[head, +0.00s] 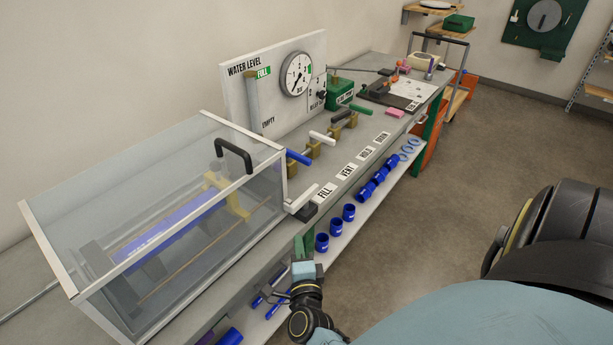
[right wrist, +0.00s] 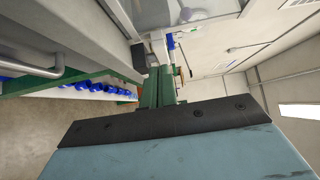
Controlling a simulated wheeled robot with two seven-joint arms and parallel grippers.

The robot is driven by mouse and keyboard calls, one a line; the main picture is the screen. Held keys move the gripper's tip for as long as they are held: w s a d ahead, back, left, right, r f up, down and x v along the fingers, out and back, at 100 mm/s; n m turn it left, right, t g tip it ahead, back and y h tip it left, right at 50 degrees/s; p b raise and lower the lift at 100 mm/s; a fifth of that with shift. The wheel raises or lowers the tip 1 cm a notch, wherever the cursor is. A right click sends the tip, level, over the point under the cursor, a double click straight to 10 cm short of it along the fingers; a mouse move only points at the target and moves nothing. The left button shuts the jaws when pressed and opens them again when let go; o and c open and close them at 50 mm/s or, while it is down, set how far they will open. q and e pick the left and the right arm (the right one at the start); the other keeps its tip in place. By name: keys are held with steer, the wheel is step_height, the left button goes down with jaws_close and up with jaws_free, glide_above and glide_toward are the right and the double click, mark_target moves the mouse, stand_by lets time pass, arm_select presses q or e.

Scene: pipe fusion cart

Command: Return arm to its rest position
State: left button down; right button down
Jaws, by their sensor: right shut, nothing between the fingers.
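My right gripper (head: 304,242) is low in the middle of the head view, just in front of the bench's near edge. Its green fingers are shut and empty, beyond a pale blue body. In the right wrist view the gripper (right wrist: 160,82) shows the fingers together past a black plate, with nothing between them. Its forearm comes in from the lower right. My left gripper is outside the head view.
The clear-walled tank (head: 109,268) holds a blue pipe at left. Labelled valve handles and a water level panel (head: 237,77) stand along the bench. Blue couplings (head: 349,212) line the lower shelf (head: 342,234). The floor (head: 460,170) at right is open.

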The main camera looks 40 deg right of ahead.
steer(key=shift+s+a, duration=0.4)
steer(key=shift+a, duration=0.25)
steer(key=a+f+n+y, duration=0.2)
steer(key=f, duration=0.2)
steer(key=a+f+n+y+b, duration=0.1)
steer(key=a+f+n+y, duration=0.1)
steer(key=f+n, duration=0.1)
steer(key=s+a+f+n+y+b, duration=0.1)
steer(key=a+f+n, duration=0.1)
steer(key=f, duration=0.3)
steer(key=shift+a+f+n+y, duration=0.25)
steer(key=shift+f+n+y, duration=0.1)
steer(key=shift+n+y, duration=0.05)
steer(key=s+a+f+n+g+y+b, duration=0.25)
steer(key=s+f+n, duration=0.4)
steer(key=f, duration=0.35)
steer(key=s+a+f+n+g+y+b, duration=0.1)
steer(key=s+a+f+n+g+y, duration=0.3)
steer(key=s+f, duration=0.45)
steer(key=s+d+f+n+g+h+b, duration=0.1)
steer(key=s+d+f+n+g, duration=0.2)
steer(key=s+f, duration=0.4)
steer(key=s+d+f+n+g+h+b, duration=0.1)
steer(key=s+f+n, duration=0.5)
steer(key=s, duration=0.7)
steer(key=d+g+b, duration=0.1)
steer(key=d+g, duration=0.1)
steer(key=g, duration=0.1)
steer(key=shift+d+f, duration=0.4)
steer(key=shift+s, duration=0.1)
